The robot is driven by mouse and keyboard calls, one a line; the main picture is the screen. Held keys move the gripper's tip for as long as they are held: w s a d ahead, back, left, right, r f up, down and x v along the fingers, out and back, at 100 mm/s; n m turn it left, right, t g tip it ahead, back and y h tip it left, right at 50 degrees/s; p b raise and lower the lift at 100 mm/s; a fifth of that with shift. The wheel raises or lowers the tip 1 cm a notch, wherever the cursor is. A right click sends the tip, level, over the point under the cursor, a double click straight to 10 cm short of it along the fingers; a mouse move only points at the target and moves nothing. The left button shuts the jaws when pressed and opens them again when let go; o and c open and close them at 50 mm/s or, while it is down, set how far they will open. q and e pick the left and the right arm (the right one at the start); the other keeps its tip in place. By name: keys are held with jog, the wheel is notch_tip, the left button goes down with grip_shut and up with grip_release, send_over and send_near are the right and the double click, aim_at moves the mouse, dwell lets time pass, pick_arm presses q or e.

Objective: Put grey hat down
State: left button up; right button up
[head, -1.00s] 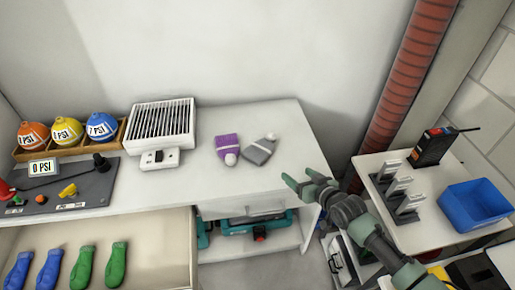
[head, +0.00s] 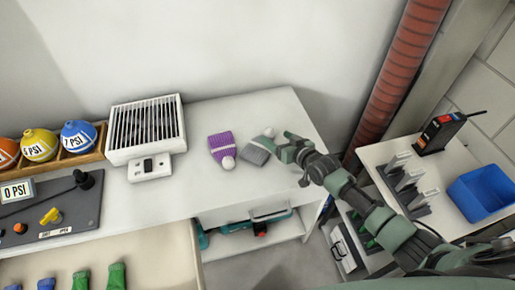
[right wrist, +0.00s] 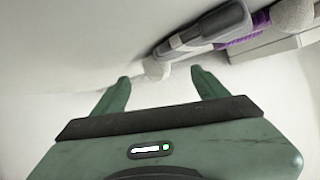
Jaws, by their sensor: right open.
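The grey hat (head: 256,151) lies on the white counter (head: 190,199), its pale pompom at the upper right. The purple hat (head: 221,148) lies just left of it. My right gripper (head: 283,145) is open beside the grey hat's right side. In the right wrist view the open fingers (right wrist: 160,84) point at the grey hat (right wrist: 205,32), whose pompom is near the gap between the fingertips. Whether a finger touches the hat I cannot tell. The purple hat (right wrist: 241,41) is partly hidden behind the grey one. My left gripper is not in view.
A white grille heater (head: 146,128) stands left of the hats. Coloured PSI balls (head: 78,137) sit in a wooden rack at the far left. Below is an open drawer with gloves (head: 117,275). A side table at right holds a blue bin (head: 481,193). Counter space in front of the hats is clear.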

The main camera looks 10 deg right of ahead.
aim_at(270, 134)
jog(key=x, duration=0.5)
jog(key=shift+a+r, duration=0.1)
jog(key=shift+a, duration=0.05)
jog(key=shift+s, duration=0.1)
grip_shut()
